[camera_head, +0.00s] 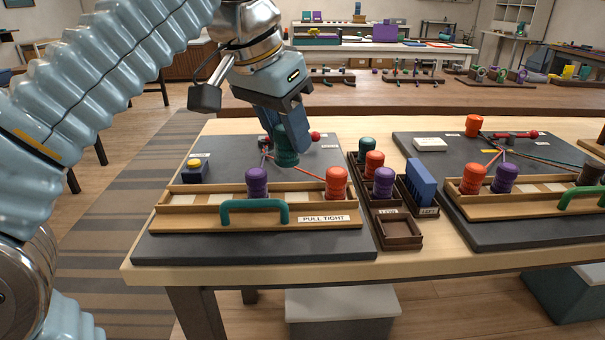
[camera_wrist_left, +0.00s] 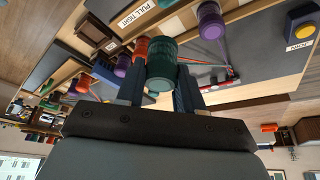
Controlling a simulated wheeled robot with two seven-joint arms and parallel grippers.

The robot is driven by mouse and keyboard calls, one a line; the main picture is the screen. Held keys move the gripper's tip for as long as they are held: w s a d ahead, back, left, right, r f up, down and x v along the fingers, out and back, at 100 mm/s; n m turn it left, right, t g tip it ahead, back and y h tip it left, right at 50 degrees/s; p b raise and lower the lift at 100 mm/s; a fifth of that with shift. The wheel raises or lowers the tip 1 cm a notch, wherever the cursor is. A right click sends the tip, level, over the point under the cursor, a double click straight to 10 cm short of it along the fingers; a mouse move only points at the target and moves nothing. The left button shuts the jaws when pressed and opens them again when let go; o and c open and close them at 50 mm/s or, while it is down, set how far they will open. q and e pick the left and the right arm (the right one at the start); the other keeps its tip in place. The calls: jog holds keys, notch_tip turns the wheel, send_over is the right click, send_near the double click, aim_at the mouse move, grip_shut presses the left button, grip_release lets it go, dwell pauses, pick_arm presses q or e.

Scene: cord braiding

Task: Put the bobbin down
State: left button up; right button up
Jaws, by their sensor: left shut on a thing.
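My left gripper (camera_head: 288,138) is shut on a dark green bobbin (camera_head: 286,158), upright above the left grey board (camera_head: 165,245), behind the wooden rack (camera_head: 200,215). The left wrist view shows this green bobbin (camera_wrist_left: 163,62) between the fingers of my left gripper (camera_wrist_left: 160,88). A purple bobbin (camera_head: 256,182) stands at the rack, left of the held one. An orange bobbin (camera_head: 336,183) stands at its right end. Cords run behind them; whether one joins the green bobbin is hard to see. My right gripper is not in view.
A dark compartment tray (camera_head: 402,230) beside the board holds several bobbins and a blue comb-like block (camera_head: 420,180). A green handle (camera_head: 253,205) rises at the rack's front. A yellow-topped button (camera_head: 194,166) sits at the board's left. A second braiding board (camera_head: 520,235) fills the right.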

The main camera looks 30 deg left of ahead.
pick_arm(q)
jog(key=x, duration=0.3)
jog(key=a+b+x, duration=0.1)
jog(key=x, duration=0.2)
jog(key=w+b+x, duration=0.1)
jog(key=x, duration=0.2)
jog(key=shift+a+r, duration=0.1)
jog(key=shift+a, duration=0.3)
jog(key=shift+f, duration=0.2)
jog(key=shift+f+b, duration=0.35)
jog(key=shift+b, duration=0.15)
jog(key=o, duration=1)
jog(key=shift+o, duration=0.2)
